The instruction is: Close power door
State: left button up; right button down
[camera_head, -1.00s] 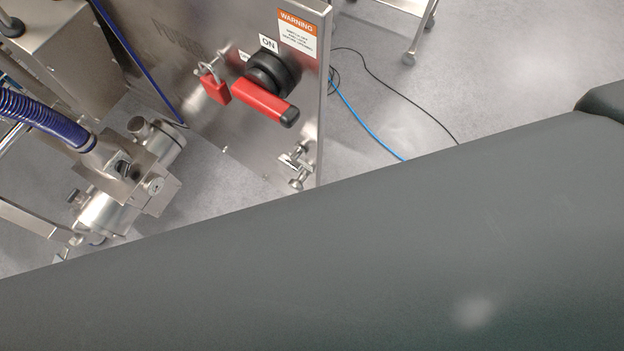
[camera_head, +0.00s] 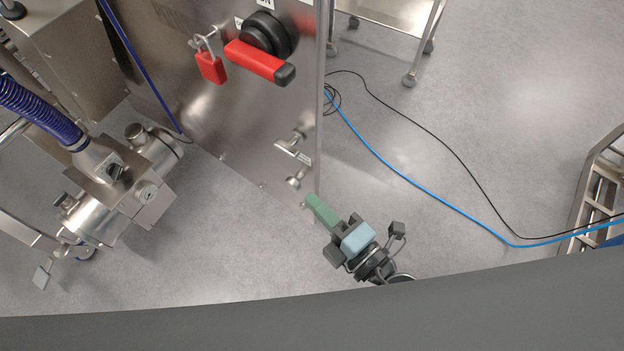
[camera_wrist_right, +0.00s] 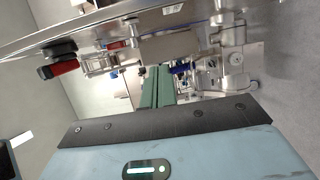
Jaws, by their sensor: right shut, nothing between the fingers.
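The power door (camera_head: 235,120) is a steel panel at the top middle of the head view. It carries a red rotary handle (camera_head: 258,62) on a black knob, a red padlock (camera_head: 210,67) and a small latch (camera_head: 292,143) near its lower right edge. My right gripper (camera_head: 314,204), with green fingers, is at the door's lower right corner; I cannot tell whether it touches. In the right wrist view its fingers (camera_wrist_right: 157,87) are together and empty, and the door's edge (camera_wrist_right: 85,30) runs across the top. My left gripper is not in view.
A steel machine part with a blue hose (camera_head: 115,185) stands left of the door. Black and blue cables (camera_head: 400,170) lie on the floor at right. A wheeled cart (camera_head: 390,15) is at the top and a metal frame (camera_head: 600,190) at the right edge. Floor between is open.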

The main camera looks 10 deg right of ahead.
aim_at(299, 158)
jog(key=w+a, duration=0.1)
jog(key=w, duration=0.2)
jog(key=w+a, duration=0.1)
jog(key=w, duration=0.2)
jog(key=w+a, duration=0.1)
jog(key=w, duration=0.2)
jog(key=shift+w+b, duration=0.4)
jog(key=shift+w+d, duration=0.3)
jog(key=shift+w, duration=0.1)
